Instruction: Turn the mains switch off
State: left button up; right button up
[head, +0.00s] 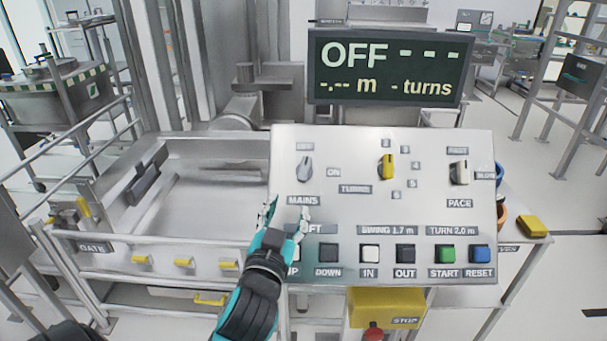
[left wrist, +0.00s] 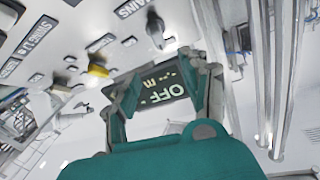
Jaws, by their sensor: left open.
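The mains switch (head: 306,168) is a grey rotary knob at the upper left of the slanted control panel (head: 330,220), above the MAINS label (head: 303,201). Its pointer looks nearly upright, and an ON label (head: 334,172) is to its right. My left gripper (head: 286,212) is open and empty, at the panel's left edge, below the knob and apart from it. In the left wrist view, the knob (left wrist: 155,30) is at the top, beyond the open fingers (left wrist: 165,75). The display (head: 390,67) reads OFF with dashes. My right gripper is out of view.
A row of push buttons, including green START (head: 446,253), runs along the bottom. A red stop button (head: 373,333) is below. A railed metal trough (head: 200,190) is at left.

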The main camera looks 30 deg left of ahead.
aim_at(305, 168)
pick_arm(q)
jog(key=p+x, duration=0.2)
jog(key=x, duration=1.3)
jog(key=shift+w+a, duration=0.2)
jog(key=shift+w, duration=0.3)
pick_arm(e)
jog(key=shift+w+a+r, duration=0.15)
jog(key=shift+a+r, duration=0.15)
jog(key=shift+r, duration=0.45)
